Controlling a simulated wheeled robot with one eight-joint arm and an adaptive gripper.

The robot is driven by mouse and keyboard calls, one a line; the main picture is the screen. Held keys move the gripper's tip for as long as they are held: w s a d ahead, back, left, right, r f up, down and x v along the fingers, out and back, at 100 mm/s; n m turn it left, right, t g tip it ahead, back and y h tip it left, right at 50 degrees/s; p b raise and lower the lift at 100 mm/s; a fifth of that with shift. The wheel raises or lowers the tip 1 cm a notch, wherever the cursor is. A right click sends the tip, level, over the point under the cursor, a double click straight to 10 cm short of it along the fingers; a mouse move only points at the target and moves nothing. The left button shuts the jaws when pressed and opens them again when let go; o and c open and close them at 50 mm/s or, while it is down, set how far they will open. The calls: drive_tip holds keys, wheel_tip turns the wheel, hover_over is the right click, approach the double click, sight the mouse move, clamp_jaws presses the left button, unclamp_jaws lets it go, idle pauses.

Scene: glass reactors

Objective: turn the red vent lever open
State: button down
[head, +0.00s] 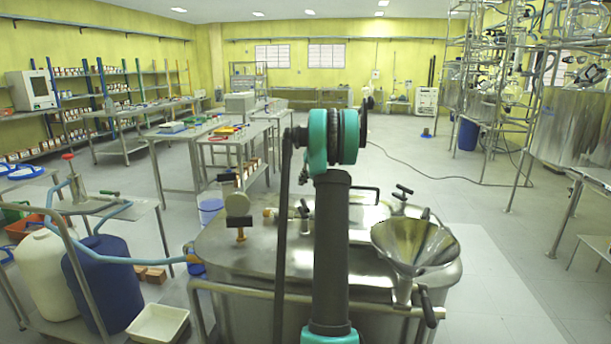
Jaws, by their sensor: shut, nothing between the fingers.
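No lever that I can surely call the red vent lever shows. A small red-tipped handle (67,156) stands upright on a post above the cart at the left. Black-handled clamps (400,193) and a steel funnel (415,245) are at the lid's right side. My arm rises in the middle of the head view and hides part of the lid. My gripper does not show.
A blue drum (103,287), a white drum (48,275) and a pale tray (157,324) stand at the left, with a blue hose above them. Glass reactor racks (490,100) stand at the right. The floor between is mostly clear, with a cable across it.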

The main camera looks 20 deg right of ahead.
sight(284, 199)
drive_tip(key=w+a+f, duration=0.2)
drive_tip(key=a+f, duration=0.2)
drive_tip(key=f, duration=0.1)
drive_tip(key=shift+w, duration=0.4)
